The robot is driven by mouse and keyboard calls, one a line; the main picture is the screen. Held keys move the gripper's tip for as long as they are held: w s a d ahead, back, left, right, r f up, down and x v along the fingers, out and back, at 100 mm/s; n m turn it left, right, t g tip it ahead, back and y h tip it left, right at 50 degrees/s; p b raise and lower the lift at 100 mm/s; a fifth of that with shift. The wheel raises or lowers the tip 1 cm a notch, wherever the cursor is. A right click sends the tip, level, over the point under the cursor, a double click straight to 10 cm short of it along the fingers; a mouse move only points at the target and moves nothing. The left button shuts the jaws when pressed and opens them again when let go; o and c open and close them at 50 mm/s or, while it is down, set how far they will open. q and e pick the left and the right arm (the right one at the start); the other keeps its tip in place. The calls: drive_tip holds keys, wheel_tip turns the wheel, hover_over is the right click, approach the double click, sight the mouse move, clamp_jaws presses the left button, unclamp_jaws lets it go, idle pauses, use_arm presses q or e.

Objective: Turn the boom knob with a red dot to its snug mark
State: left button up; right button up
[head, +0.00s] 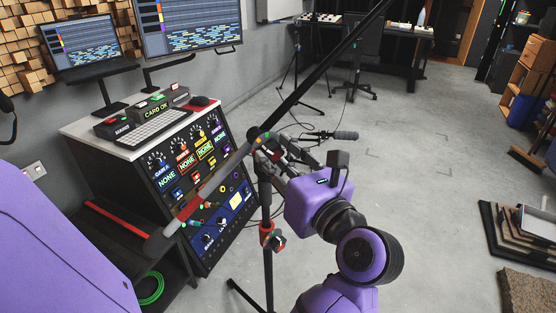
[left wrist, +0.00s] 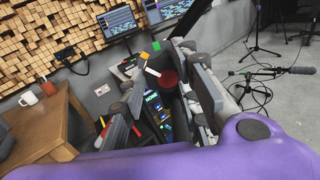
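The boom (head: 325,70) runs diagonally over a black stand. Its joint (head: 257,136) has small green and yellow marks. My left gripper (head: 270,158) is beside this joint, and its fingers are partly hidden in the head view. In the left wrist view, a dark red round face (left wrist: 168,78), apparently the knob's dot, shows between the spread fingers of the gripper (left wrist: 165,103). White, orange and green marks show close to it. The gripper looks open, and contact with the knob cannot be told. My right gripper is not in view.
A rack of labelled knobs (head: 195,160) stands left of the boom, with a keyboard (head: 158,128) on top. The stand's pole has a red clutch (head: 270,236). A low microphone (head: 345,135) is behind my wrist. The floor to the right is mostly open.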

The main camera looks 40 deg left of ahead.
use_arm(q)
drive_tip(key=o, duration=0.3)
drive_tip(key=shift+s+a+f, duration=0.1)
drive_tip(key=shift+s+f, duration=0.05)
drive_tip(key=shift+s, duration=0.05)
drive_tip(key=shift+w, duration=0.1)
drive_tip(key=v, duration=1.2)
